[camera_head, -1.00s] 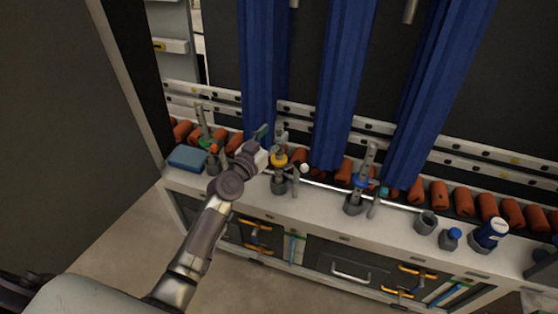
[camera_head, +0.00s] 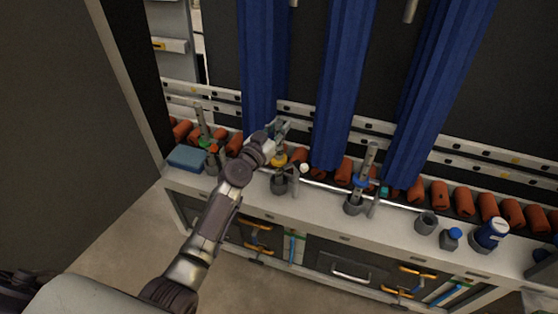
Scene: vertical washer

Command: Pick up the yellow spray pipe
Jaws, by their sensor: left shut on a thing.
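The yellow spray pipe (camera_head: 279,160) stands upright in a grey holder (camera_head: 279,185) on the white counter, marked by its yellow ring. My left gripper (camera_head: 278,130) is at the pipe's upper part, above the yellow ring, and is shut on it. The fingers and the pipe's top overlap, so the exact grip is hard to see. A pipe with a blue ring (camera_head: 361,181) stands in another holder to the right. My right gripper is not in view.
Blue curtain strips (camera_head: 345,80) hang behind the counter (camera_head: 320,203). Orange rollers (camera_head: 440,192) line its back. A blue box (camera_head: 186,157) lies at the left; a blue-and-white can (camera_head: 491,232) and blue-capped bottle (camera_head: 451,237) stand at the right.

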